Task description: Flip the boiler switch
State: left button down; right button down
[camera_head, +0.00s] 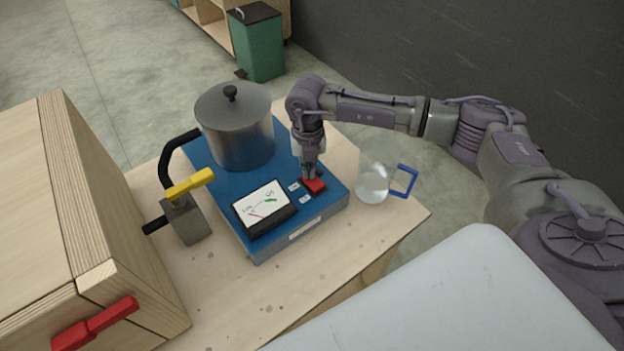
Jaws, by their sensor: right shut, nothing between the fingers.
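The boiler (325,208) is a blue box on a wooden table, with a lidded metal pot (240,130) on its back part. A tilted gauge panel (264,205) sits at its front left. The red boiler switch (314,186) is on its top at the right, beside small white labels. My right gripper (311,175) points down over the switch. Its fingers are shut with nothing between them, and the tips are at the switch, seemingly touching it. The tips hide part of the switch, so its exact tilt is hard to tell. My left gripper is not in view.
A grey block with a yellow lever (188,185) and black pipe is at left. A wooden box with a red handle (95,324) fills the left side.

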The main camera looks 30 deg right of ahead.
jog(key=shift+s, duration=0.1)
jog(key=shift+r+p, duration=2.3)
jog(key=shift+r, duration=1.15)
jog(key=shift+f, duration=0.1)
